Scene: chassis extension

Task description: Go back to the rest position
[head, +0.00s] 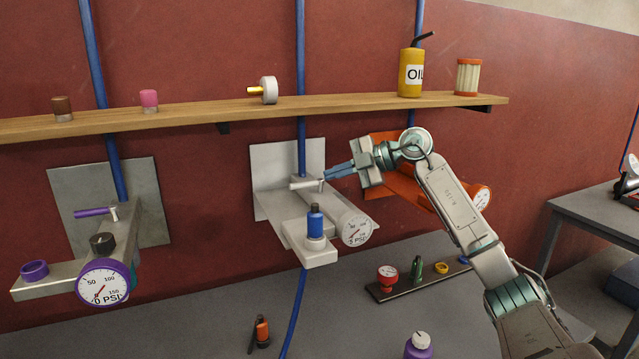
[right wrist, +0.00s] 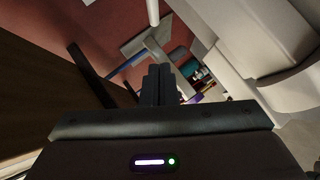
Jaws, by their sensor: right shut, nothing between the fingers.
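My right gripper (head: 338,171) is shut and empty in the head view. Its blue fingertips point left, close to the white lever (head: 308,184) of the middle wall unit; I cannot tell whether they touch it. The right wrist view shows the shut dark fingers (right wrist: 158,84) in the middle. My right arm reaches up from the lower right of the head view, in front of an orange wall unit (head: 481,199) and hiding much of it. My left gripper is not in view.
A wooden shelf (head: 200,112) runs above with an oil can (head: 410,72) and small parts. The middle unit carries a blue-capped fitting (head: 315,222) and a gauge (head: 356,231). A purple gauge unit (head: 103,287) is at left. A dark tray (head: 421,282) lies on the grey worktop (head: 190,325).

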